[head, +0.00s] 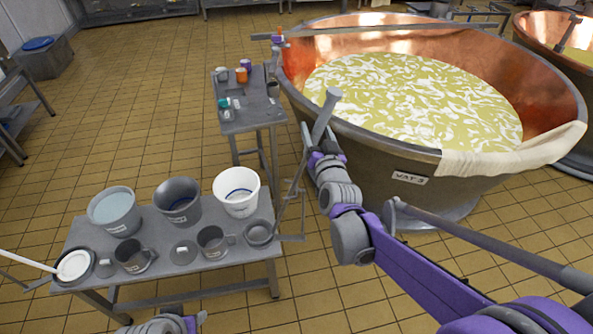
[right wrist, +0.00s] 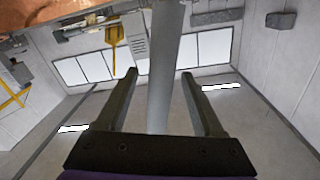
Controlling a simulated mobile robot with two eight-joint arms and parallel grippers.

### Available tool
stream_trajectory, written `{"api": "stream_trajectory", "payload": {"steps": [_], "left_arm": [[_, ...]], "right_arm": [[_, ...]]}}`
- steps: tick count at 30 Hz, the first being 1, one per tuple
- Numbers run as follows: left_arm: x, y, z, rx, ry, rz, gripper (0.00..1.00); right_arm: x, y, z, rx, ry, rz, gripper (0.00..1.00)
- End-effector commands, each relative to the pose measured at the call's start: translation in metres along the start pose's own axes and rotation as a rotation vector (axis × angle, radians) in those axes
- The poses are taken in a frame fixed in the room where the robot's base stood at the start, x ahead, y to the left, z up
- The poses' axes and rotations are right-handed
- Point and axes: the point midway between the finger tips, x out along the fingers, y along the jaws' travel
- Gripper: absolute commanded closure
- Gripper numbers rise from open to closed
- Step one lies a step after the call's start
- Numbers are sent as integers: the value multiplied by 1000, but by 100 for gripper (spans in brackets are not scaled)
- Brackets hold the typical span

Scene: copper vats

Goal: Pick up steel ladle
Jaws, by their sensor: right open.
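The steel ladle seems to rest with its round bowl (head: 258,233) at the right end of the near grey table (head: 205,272). Its long grey handle (head: 326,112) rises up and to the right, thicker towards its top end. My right gripper (head: 318,151) is at the upper part of this handle. In the right wrist view the handle (right wrist: 164,60) passes between the two open fingers (right wrist: 158,76), with visible gaps on both sides. My left gripper (head: 190,320) shows only partly at the bottom edge; its jaws are unclear.
Three buckets, including a white one (head: 236,192), and several grey vessels stand on the near table. A small side table (head: 245,122) holds small items beside the large copper vat (head: 400,150). A blue-lidded bin (head: 42,58) is far left. Tiled floor is open at left.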

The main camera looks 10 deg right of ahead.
Motion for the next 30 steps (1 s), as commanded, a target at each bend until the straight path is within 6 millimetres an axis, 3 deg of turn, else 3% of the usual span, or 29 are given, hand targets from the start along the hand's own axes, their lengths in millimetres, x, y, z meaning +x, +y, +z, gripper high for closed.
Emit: {"api": "stream_trajectory", "payload": {"steps": [6,14,26,30], "left_arm": [[-5,0,-5,0,4,0,50],[-4,0,-4,0,3,0,50],[-5,0,-4,0,3,0,50],[-5,0,-4,0,3,0,50]], "right_arm": [[27,-1,-2,0,0,0,31],[29,-1,-1,0,-1,0,31],[29,-1,-1,0,0,0,100],[29,-1,-1,0,0,0,100]]}}
